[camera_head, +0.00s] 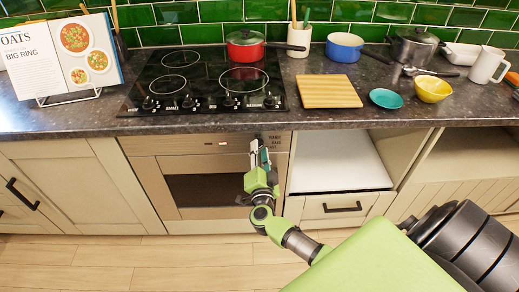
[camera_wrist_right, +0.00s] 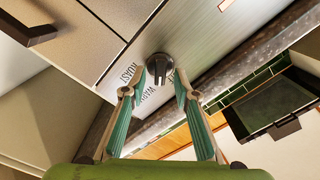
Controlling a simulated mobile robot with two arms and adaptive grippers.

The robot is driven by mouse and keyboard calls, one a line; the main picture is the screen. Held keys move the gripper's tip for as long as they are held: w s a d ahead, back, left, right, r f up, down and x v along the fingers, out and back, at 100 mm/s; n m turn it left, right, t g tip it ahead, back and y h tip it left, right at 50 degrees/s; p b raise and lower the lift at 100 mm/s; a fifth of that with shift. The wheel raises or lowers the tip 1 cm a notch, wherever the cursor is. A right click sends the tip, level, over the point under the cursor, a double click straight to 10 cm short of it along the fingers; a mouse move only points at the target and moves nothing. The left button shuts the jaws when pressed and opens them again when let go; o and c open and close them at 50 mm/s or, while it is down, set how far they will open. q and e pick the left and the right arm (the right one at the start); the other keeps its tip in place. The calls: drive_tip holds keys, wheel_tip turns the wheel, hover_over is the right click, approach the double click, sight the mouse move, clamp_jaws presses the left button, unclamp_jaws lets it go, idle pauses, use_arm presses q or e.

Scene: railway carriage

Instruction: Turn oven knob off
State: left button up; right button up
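The oven (camera_head: 210,187) is under the hob, with a small red-lit display (camera_head: 222,143) on its front panel. In the right wrist view the dark round oven knob (camera_wrist_right: 158,67) sits on that panel, with printed labels such as ROAST beside it. My right gripper (camera_head: 260,149) is in front of the panel's right part and hides the knob in the head view. In the right wrist view my right gripper (camera_wrist_right: 155,88) is open, its fingertips on either side of the knob's near edge. I see no clear contact with the knob. My left gripper is not in view.
The hob (camera_head: 205,80) with its own row of knobs is above the oven, with a red pan (camera_head: 245,47) on it. A cutting board (camera_head: 328,91), teal dish (camera_head: 385,98) and yellow bowl (camera_head: 433,90) stand to the right on the counter. An open compartment (camera_head: 336,160) is right of the oven.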

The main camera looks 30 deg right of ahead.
drive_tip(key=shift+w+d, duration=0.3)
drive_tip(key=shift+w, duration=0.2)
clamp_jaws()
